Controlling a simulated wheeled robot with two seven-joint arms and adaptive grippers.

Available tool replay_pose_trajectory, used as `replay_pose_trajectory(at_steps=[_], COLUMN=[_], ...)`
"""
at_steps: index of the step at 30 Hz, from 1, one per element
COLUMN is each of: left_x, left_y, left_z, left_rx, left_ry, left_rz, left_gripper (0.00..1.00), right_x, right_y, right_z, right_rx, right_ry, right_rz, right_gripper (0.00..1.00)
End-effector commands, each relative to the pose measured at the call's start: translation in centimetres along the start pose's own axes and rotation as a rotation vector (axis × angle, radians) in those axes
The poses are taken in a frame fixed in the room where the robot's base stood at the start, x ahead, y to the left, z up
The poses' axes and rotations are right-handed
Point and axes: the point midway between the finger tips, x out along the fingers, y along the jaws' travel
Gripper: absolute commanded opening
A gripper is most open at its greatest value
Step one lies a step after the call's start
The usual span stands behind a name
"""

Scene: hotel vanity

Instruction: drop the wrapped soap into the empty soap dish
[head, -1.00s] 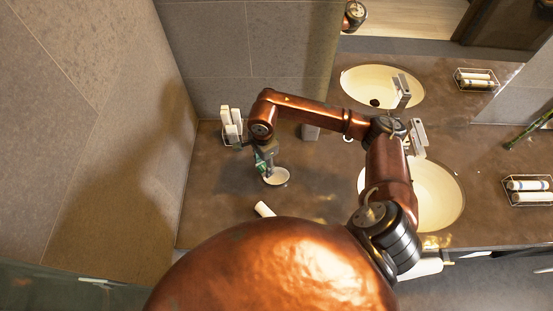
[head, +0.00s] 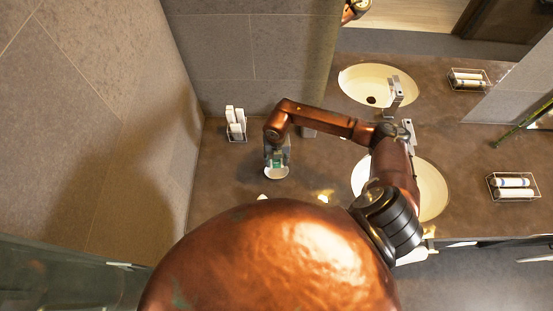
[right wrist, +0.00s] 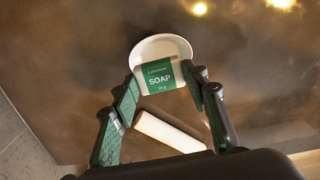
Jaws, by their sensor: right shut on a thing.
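The wrapped soap (right wrist: 158,78), with a green and white "SOAP" label, is held between the fingertips of my right gripper (right wrist: 160,84) in the right wrist view. The white soap dish (right wrist: 160,44) shows behind the soap, partly hidden by it. In the head view the right gripper (head: 276,160) is at the far edge of the dish (head: 276,173), seemingly above it; the height between soap and dish is hard to tell. The near part of the dish's inside looks empty. My left gripper is not in view.
A white cylinder (right wrist: 168,132) lies on the brown counter (head: 235,185) near the dish, mostly hidden in the head view. A wire rack (head: 236,127) with white items stands behind left. A basin (head: 432,185) and a rack of rolls (head: 513,187) are to the right.

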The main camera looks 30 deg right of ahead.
Motion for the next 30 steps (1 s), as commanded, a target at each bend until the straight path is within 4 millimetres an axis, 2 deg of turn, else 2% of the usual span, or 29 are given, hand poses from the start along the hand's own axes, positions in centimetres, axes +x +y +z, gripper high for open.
replay_pose_trajectory(at_steps=[5, 18, 29, 30], left_x=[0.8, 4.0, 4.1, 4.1], left_y=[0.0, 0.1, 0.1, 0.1], left_z=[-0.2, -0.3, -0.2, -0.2], left_rx=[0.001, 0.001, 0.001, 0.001], left_ry=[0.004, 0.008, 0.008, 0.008], left_rz=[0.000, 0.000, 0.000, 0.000], left_gripper=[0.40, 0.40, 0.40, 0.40], right_x=[1.2, 6.1, 6.5, 6.4], right_y=[0.0, 0.0, 0.0, 0.0], right_z=[-0.1, -0.1, 0.0, 0.0], right_rx=[0.005, 0.002, 0.002, 0.002], right_ry=[0.001, 0.002, 0.000, 0.000], right_rz=[0.000, -0.001, -0.001, -0.001], right_gripper=[0.25, 0.25, 0.25, 0.43])
